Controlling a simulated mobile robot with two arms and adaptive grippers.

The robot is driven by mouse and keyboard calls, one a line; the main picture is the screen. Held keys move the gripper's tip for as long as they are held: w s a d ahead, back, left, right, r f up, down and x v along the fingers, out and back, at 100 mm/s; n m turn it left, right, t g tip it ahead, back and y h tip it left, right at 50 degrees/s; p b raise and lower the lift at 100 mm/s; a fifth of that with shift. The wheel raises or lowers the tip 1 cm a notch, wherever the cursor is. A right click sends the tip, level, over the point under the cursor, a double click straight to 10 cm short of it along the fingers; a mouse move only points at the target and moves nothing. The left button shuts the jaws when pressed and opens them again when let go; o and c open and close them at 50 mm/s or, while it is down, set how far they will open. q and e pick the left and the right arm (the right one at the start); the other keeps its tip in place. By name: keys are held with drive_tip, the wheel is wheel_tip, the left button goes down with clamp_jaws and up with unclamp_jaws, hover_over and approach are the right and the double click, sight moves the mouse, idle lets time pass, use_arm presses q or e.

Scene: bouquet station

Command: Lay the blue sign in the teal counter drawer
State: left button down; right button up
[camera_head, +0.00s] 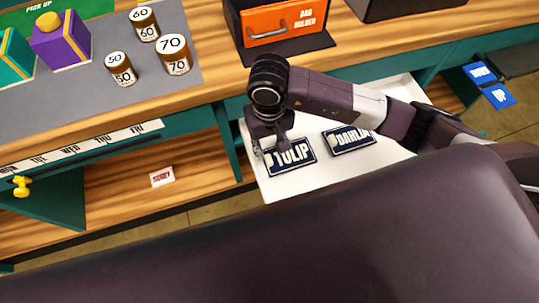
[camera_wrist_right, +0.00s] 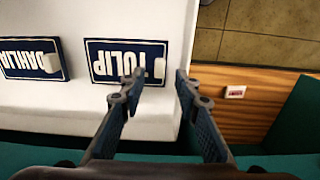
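A dark blue sign with a white border, reading TULIP (camera_head: 290,156), lies flat in the white open drawer (camera_head: 300,186) of the teal counter. A similar dark blue sign reading DAHLIA (camera_head: 349,140) lies flat beside it, partly covered by my arm in the head view. In the right wrist view, TULIP (camera_wrist_right: 110,62) and DAHLIA (camera_wrist_right: 28,60) appear upside down. My right gripper (camera_head: 283,140) is above the end of the TULIP sign near the drawer's edge. Its fingers (camera_wrist_right: 160,88) are apart, with nothing clearly held. My left gripper is not in view.
The wooden counter holds several numbered round containers (camera_head: 173,54), a purple box (camera_head: 61,40) and an orange-fronted bag holder (camera_head: 283,22). A small white label (camera_head: 162,176) lies on the lower shelf. Blue UP (camera_head: 499,96) and DOWN (camera_head: 480,73) plates are at right.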

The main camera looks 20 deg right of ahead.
wheel_tip(320, 180, up, 6)
drive_tip(key=shift+b, duration=0.3)
drive_tip(key=shift+r, duration=0.1)
idle(0.3)
